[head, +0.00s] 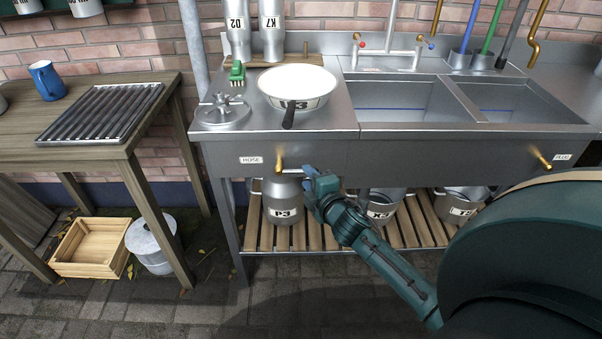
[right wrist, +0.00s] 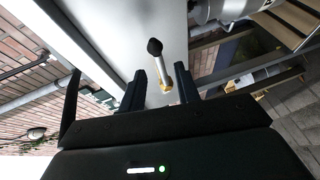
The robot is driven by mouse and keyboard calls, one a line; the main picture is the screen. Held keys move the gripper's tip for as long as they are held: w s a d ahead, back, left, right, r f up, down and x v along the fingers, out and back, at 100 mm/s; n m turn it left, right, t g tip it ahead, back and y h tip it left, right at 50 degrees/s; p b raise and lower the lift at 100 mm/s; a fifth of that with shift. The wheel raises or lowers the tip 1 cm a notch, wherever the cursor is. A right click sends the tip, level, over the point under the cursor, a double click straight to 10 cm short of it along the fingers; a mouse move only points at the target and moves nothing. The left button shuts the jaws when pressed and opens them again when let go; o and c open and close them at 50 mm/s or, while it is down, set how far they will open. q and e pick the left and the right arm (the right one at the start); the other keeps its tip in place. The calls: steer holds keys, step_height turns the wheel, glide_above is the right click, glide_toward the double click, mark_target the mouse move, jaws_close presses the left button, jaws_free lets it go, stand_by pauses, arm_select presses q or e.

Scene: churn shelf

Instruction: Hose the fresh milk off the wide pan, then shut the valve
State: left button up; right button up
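The wide pan (head: 315,92) is a white, shallow round vessel on the steel counter left of the basins. Its inside looks white; I cannot tell how much milk is on it. A dark handle-like piece (head: 289,115) hangs at its front. The hose valve (head: 279,162) is a brass fitting on the sink front beside a HOSE label. In the right wrist view its lever (right wrist: 160,63), with black knob and brass base, shows between two spread fingers. My right gripper (head: 309,181) is open at the valve, its fingers apart from the lever. My left gripper is not in view.
A green brush (head: 237,73) and a round metal lid (head: 221,111) lie left of the pan. A second brass valve (head: 542,159) sits by the PLUG label. Milk cans (head: 283,199) stand on the slatted shelf below. A wooden table (head: 120,154) with a rack stands left.

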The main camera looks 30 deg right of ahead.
mark_target(302, 172)
steer(key=shift+x, duration=2.35)
steer(key=shift+a, duration=0.1)
jaws_close()
steer(key=shift+f+b, duration=0.1)
steer(key=shift+b, duration=0.2)
